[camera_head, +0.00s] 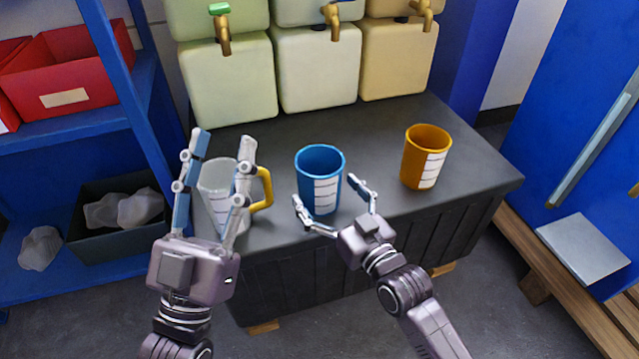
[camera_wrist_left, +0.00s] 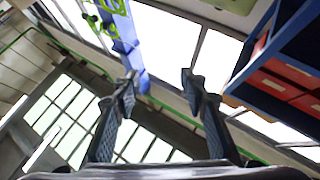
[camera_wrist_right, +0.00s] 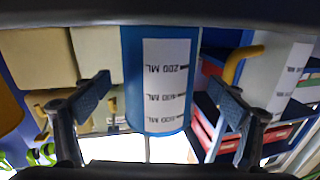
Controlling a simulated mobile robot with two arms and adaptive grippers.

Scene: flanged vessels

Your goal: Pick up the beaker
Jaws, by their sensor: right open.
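A blue beaker (camera_head: 312,165) with a white measuring label stands upright on the dark bench. My right gripper (camera_head: 326,190) is open in front of it, its fingers spread to either side of the lower part. In the right wrist view the blue beaker (camera_wrist_right: 133,75) appears upside down between the two fingers, with gaps on both sides. A clear beaker (camera_head: 214,180) with a yellow handle is at the left, and an orange beaker (camera_head: 424,150) is at the right. My left gripper (camera_head: 222,142) is open and empty, its fingers pointing up and partly hiding the clear beaker.
The dark bench top (camera_head: 380,130) has free room between the blue and orange beakers. Pale vessels with taps (camera_head: 318,65) stand behind. A blue shelf with red bins (camera_head: 65,75) is at the left. A wooden bench (camera_head: 555,270) is at the right.

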